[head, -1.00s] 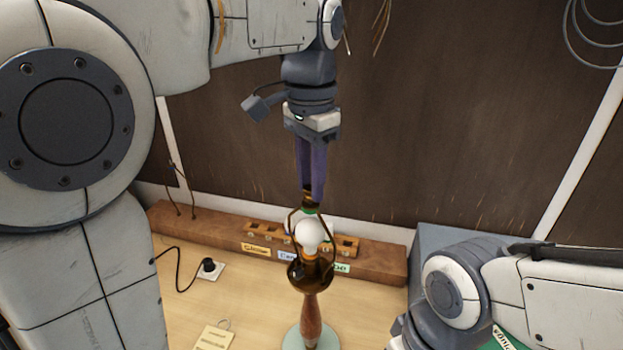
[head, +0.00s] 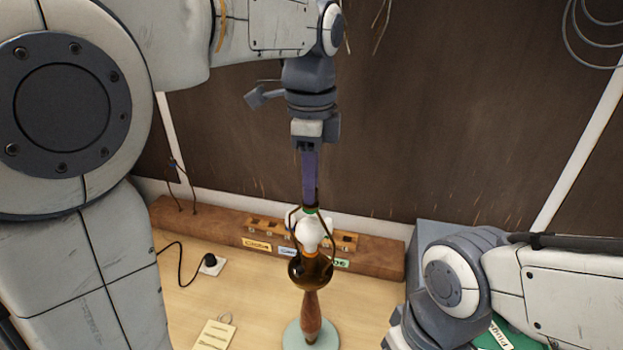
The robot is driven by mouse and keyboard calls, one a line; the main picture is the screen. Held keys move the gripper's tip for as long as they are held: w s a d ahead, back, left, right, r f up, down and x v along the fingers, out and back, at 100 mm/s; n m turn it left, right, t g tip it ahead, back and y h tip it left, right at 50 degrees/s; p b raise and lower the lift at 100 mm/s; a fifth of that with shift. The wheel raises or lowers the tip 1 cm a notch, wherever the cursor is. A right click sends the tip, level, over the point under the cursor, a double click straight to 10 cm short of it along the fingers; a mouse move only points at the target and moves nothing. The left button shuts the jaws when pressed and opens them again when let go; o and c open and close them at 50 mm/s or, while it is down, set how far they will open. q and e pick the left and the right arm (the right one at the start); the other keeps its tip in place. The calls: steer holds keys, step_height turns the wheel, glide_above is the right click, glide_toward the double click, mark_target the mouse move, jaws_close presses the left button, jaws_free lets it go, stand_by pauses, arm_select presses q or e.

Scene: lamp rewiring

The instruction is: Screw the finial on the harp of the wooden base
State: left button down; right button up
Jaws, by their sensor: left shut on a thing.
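The wooden base (head: 311,312) stands upright on a pale green round mat (head: 293,337). It carries a dark brown socket part (head: 311,271), a white bulb (head: 309,236) and a thin bronze harp (head: 328,250) around the bulb. My left gripper (head: 310,198) points straight down over the top of the harp, its purple fingers shut on the finial. The finial is mostly hidden by the fingers; its exact contact with the harp top is too small to tell. My right arm is at the lower right, its gripper out of the picture.
A wooden block rail (head: 375,258) with a labelled rack (head: 347,242) runs behind the lamp. A socket with a black plug (head: 210,261) and a cream tag (head: 215,335) lie left of the lamp. A grey box (head: 425,235) stands to the right.

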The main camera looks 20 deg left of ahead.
arm_select(q)
steer(key=m+p, duration=0.1)
steer(key=m, duration=0.5)
steer(key=shift+m, duration=0.6)
steer(key=m+p, duration=0.1)
steer(key=m, duration=0.5)
steer(key=shift+m, duration=0.4)
steer(key=shift+c, duration=0.9)
jaws_free()
